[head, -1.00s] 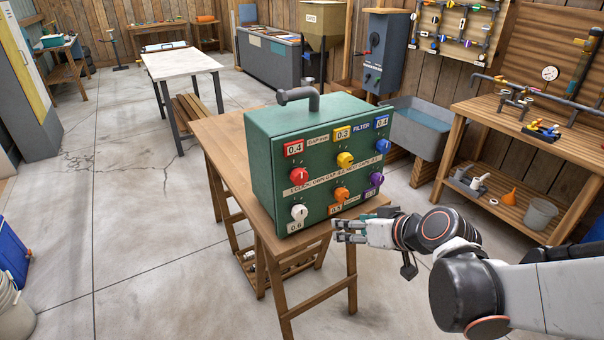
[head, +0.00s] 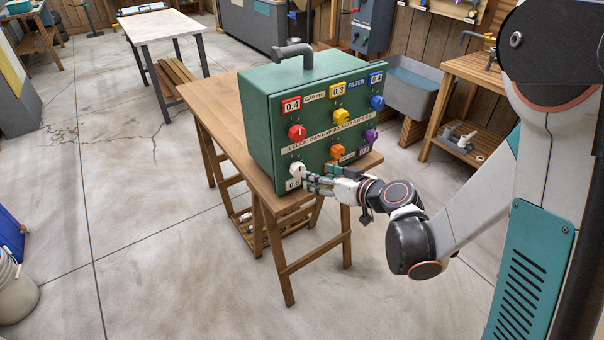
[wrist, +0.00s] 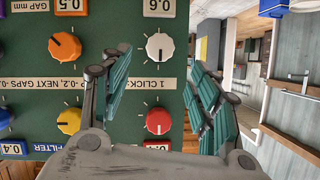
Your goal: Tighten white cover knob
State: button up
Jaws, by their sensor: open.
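The white knob (head: 297,169) is at the lower left of the green box's (head: 264,130) front panel. A label reading 0.6 sits by it. My gripper (head: 311,184) is in front of the panel by the white knob, its fingertips close to it at the lower right. In the wrist view, which is upside down, the white knob (wrist: 160,47) shows between the two spread green-padded fingers (wrist: 155,60), just beyond their tips. Its dark pointer mark is visible. I see no clear contact. The gripper is open and holds nothing.
The orange knob (head: 337,151) is right of the white knob and the red knob (head: 297,132) above it. Yellow (head: 341,116), blue (head: 377,102) and purple (head: 371,135) knobs share the panel. The box stands on a wooden table (head: 222,104). Floor in front is clear.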

aim_at(300, 170)
jog(key=b+x, duration=0.2)
jog(key=x, duration=0.6)
jog(key=shift+w+a+f, duration=0.15)
jog(key=shift+w+a, duration=0.05)
jog(key=shift+w, duration=0.1)
jog(key=shift+c, duration=0.2)
jog(key=c, duration=1)
